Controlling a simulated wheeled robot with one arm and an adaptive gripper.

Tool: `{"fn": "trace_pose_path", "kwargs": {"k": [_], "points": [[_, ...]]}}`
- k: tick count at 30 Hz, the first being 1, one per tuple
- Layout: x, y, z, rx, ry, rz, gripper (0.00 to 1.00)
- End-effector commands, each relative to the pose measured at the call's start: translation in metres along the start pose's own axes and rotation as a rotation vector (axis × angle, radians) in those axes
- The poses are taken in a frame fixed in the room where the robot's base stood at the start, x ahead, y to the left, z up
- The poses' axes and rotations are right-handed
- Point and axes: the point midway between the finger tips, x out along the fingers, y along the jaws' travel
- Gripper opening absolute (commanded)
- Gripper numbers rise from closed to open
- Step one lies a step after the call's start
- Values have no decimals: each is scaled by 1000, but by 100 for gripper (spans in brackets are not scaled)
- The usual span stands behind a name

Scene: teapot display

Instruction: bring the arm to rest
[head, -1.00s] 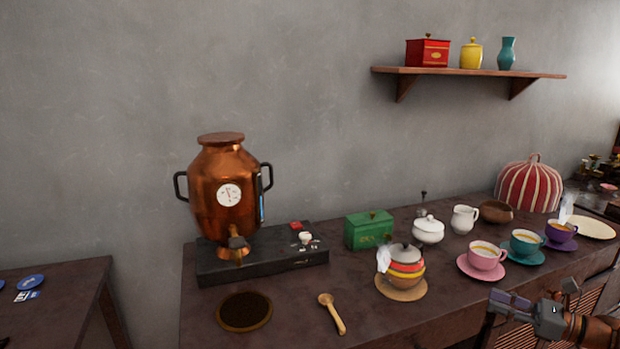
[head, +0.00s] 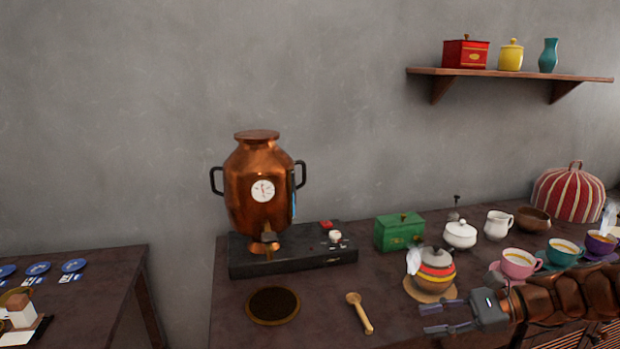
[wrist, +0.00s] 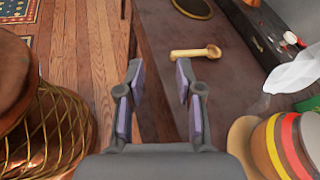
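My gripper (head: 428,319) is in front of the table at the lower right of the head view, pointing left. Its two fingers are apart with nothing between them, as the wrist view also shows (wrist: 158,66). My copper-coloured arm stretches in from the right edge, below the cups. The striped teapot (head: 436,265) stands on a round mat (head: 421,290) just behind the gripper. In the wrist view the teapot (wrist: 285,145) is at the lower right, apart from the fingers.
The wooden spoon (head: 360,312) lies on the dark table (head: 320,297). The copper urn (head: 258,208) stands behind it on a black base (head: 290,262). The pink cup (head: 518,262) and other cups stand at the right. A side table (head: 100,262) with blue saucers is at the left.

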Motion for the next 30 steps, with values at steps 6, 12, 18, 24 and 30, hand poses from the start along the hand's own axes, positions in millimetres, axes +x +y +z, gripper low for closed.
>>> {"fn": "trace_pose_path", "kwargs": {"k": [6,12,18,24,30], "points": [[59,53,33,-201,113,252,36],[89,110,48,-386,210,474,36],[97,165,53,-578,304,689,36],[88,214,49,-765,392,896,36],[67,249,42,-919,461,1070,36]]}}
